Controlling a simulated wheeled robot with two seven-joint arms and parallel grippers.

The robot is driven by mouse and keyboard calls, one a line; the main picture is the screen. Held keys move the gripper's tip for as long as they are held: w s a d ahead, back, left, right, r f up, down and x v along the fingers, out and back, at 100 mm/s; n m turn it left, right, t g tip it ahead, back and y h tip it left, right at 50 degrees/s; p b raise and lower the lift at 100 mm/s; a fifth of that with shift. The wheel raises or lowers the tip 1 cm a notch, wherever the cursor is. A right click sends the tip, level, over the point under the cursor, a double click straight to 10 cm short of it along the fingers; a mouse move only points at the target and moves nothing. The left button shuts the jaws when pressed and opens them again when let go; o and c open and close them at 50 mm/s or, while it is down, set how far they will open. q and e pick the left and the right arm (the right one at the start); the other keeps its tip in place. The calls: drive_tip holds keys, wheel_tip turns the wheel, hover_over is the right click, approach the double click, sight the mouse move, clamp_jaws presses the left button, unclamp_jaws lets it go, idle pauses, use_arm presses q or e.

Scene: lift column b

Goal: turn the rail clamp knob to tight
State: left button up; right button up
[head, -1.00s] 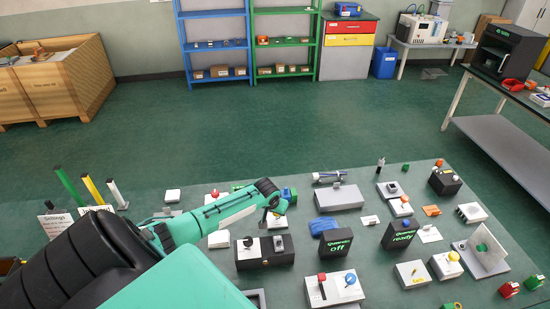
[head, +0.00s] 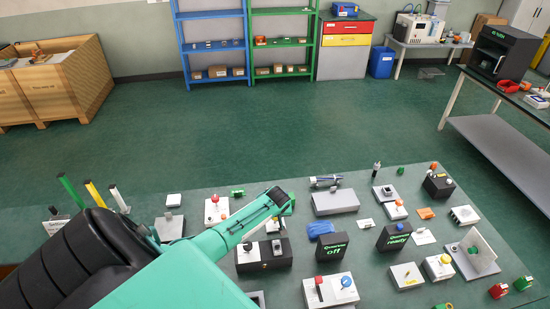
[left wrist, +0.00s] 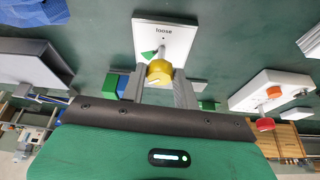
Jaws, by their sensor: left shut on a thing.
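In the left wrist view a white panel (left wrist: 175,38) carries the word "loose" near its edge. In the head view my left gripper (head: 280,198) reaches over the left-middle part of the table and hides the knob. The word "tight" is not visible. My right gripper is not in view.
In the wrist view, blue and green blocks (left wrist: 124,86) sit close left of the fingers, and a white box (left wrist: 262,90) with red and orange parts stands right. In the head view the table (head: 200,280) holds several boxes, including a dark one reading "off" (head: 332,250).

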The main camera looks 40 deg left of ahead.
use_arm(q)
drive_tip(key=o, duration=1)
drive_tip(key=shift+c, duration=0.2)
drive_tip(key=b+v, duration=0.2)
drive_tip(key=v, duration=1.1)
drive_tip(key=shift+r, duration=0.35)
drive_tip(key=shift+s+d, duration=0.15)
drive_tip(key=shift+d, duration=0.05)
